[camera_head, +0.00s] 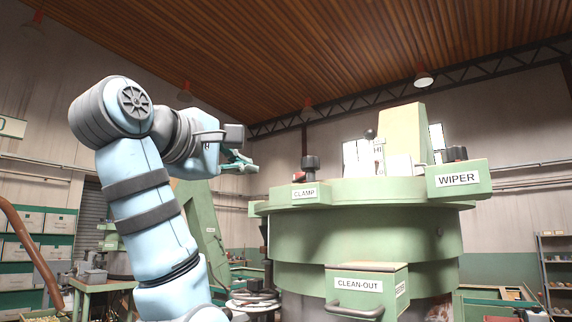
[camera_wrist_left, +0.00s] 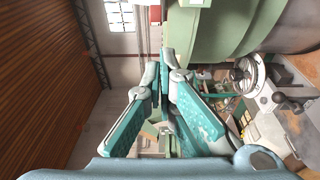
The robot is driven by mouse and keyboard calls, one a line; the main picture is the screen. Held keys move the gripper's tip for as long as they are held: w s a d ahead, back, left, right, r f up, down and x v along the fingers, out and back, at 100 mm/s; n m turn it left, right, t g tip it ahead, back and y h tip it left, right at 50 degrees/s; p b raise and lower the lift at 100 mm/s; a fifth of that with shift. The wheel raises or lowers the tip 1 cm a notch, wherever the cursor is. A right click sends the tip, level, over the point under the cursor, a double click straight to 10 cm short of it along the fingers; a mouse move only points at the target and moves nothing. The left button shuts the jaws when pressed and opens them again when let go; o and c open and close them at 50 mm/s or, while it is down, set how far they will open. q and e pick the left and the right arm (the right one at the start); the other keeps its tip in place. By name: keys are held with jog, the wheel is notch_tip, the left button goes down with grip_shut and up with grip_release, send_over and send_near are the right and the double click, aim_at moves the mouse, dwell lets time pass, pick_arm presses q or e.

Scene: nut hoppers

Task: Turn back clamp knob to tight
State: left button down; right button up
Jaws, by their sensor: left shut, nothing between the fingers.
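A black clamp knob (camera_head: 310,163) stands upright on the green rim of the round hopper (camera_head: 350,222), above a white CLAMP label (camera_head: 305,193). A small red part shows at the knob's lower left. My left gripper (camera_head: 253,169) is shut and empty, left of the knob and apart from it, at about the knob's height. In the left wrist view its teal fingers (camera_wrist_left: 163,70) come together with nothing seen between them. I cannot make out the clamp knob in that view. My right gripper is in neither view.
A WIPER box (camera_head: 458,180) juts from the hopper's right side. A CLEAN-OUT box (camera_head: 366,287) with a handle sits on its front. A ball-topped lever (camera_head: 370,135) rises behind the rim. Open air lies between my left gripper and the knob.

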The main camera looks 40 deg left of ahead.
aim_at(304, 170)
pick_arm(q)
jog(key=d+p+x, duration=0.2)
jog(key=p+x, duration=0.3)
jog(key=x, duration=0.5)
jog(key=shift+w+d, duration=0.25)
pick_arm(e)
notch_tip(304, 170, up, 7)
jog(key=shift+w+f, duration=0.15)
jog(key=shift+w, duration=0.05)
pick_arm(q)
jog(key=shift+a+r, duration=0.1)
jog(key=shift+a, duration=0.1)
